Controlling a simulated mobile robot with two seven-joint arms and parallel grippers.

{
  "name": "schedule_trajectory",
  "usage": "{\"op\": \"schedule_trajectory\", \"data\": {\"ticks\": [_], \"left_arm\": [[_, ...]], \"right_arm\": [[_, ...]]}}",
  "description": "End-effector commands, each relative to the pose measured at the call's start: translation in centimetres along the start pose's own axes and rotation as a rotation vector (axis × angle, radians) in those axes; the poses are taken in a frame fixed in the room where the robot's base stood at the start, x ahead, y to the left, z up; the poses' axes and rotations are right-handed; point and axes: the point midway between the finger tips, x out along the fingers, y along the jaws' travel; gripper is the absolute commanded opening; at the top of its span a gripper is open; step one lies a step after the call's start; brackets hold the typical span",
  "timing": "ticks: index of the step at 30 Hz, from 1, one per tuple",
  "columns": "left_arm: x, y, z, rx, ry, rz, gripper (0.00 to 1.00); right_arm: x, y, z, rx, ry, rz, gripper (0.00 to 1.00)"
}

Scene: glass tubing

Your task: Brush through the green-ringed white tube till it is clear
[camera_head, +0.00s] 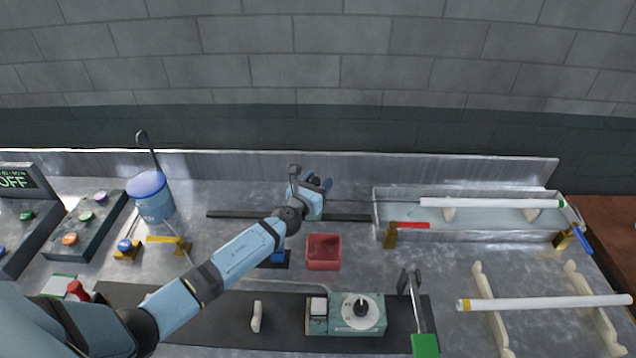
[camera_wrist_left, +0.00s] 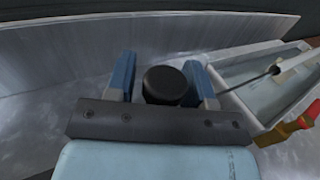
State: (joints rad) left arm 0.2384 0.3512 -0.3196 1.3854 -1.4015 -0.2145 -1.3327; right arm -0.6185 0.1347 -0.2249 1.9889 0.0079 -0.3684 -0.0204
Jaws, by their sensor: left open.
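My left gripper (camera_head: 318,184) is open left of the trough. In the left wrist view, a round black knob (camera_wrist_left: 165,86) sits between the open fingers (camera_wrist_left: 163,72); I cannot tell if they touch it. The tube's inside is hidden. My right gripper is not in view.
A red-handled clamp (camera_head: 408,225) and a blue-handled one (camera_head: 580,238) stand at the trough. A yellow-ringed white tube (camera_head: 540,303) rests on cream supports. A red bin (camera_head: 323,252), green dial machine (camera_head: 356,313) and blue bucket (camera_head: 151,197) stand around my arm. A wall closes the back.

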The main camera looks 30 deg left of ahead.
Motion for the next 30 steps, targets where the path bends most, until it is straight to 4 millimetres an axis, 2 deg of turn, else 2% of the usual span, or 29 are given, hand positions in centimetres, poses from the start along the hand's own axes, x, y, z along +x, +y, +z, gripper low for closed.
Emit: {"op": "schedule_trajectory", "data": {"ticks": [4, 5, 9, 11, 17, 20, 27, 30], "left_arm": [[0.0, 0.0, 0.0, 0.000, 0.000, 0.000, 0.49], [0.0, 0.0, 0.0, 0.000, 0.000, 0.000, 0.44], [0.0, 0.0, 0.0, -0.001, 0.000, 0.000, 0.12], [0.0, 0.0, 0.0, -0.001, 0.000, 0.000, 0.00], [0.4, -0.9, 0.1, -0.004, -0.001, -0.001, 0.00], [1.5, -3.0, 0.1, -0.005, -0.001, -0.002, 0.00], [4.7, -9.2, -0.1, -0.005, -0.001, -0.002, 0.00], [5.7, -11.1, -0.1, -0.003, -0.001, -0.001, 0.00]], "right_arm": [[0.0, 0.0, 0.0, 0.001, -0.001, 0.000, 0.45], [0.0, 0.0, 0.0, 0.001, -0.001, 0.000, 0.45], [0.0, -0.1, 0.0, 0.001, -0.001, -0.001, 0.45], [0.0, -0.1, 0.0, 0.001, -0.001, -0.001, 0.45], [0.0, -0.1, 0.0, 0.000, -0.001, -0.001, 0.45], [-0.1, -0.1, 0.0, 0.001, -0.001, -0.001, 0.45], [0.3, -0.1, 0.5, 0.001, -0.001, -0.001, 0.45], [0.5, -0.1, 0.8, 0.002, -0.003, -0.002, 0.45]]}}
